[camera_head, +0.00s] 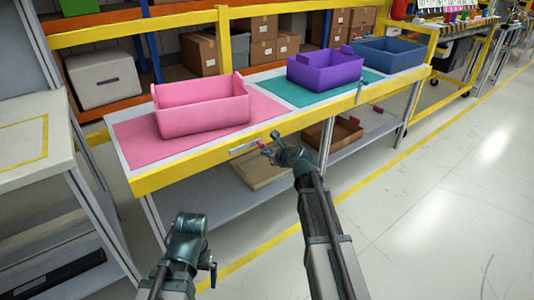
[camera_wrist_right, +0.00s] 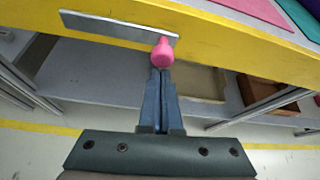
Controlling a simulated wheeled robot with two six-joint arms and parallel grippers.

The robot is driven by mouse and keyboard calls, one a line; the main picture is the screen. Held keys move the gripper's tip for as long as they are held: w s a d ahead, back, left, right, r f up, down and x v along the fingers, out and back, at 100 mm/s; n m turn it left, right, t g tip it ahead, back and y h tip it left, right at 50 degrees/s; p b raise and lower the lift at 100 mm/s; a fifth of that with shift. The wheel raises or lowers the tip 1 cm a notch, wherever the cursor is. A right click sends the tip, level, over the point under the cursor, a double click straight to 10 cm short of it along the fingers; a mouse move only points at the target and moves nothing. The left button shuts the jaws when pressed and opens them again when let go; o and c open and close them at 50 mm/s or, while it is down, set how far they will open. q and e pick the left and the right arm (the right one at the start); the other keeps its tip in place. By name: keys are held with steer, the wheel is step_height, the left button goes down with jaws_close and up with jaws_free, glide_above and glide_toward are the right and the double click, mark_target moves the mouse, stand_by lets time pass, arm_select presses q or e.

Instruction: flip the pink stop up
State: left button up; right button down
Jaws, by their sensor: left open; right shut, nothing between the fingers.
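The pink stop (camera_head: 262,144) is on the yellow front edge of the bench, below the pink bin (camera_head: 203,107). In the right wrist view its rounded pink knob (camera_wrist_right: 162,54) sits at the right end of a flat grey metal plate (camera_wrist_right: 118,28). The plate lies along the yellow edge, not raised above it. My right gripper (camera_head: 272,148) is shut and empty, with its fingertips (camera_wrist_right: 161,74) right at the knob; I cannot tell whether they touch. My left gripper (camera_head: 211,270) is open and apart from the bench, low in the head view.
A purple bin (camera_head: 325,70) and a blue bin (camera_head: 391,54) stand farther right on the bench. A lower shelf (camera_head: 215,192) holds brown boxes. The floor at right is clear.

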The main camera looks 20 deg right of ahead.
arm_select(q)
steer(key=shift+r+p, duration=0.35)
arm_select(e)
steer(key=shift+r+n, duration=0.3)
steer(key=shift+r, duration=0.05)
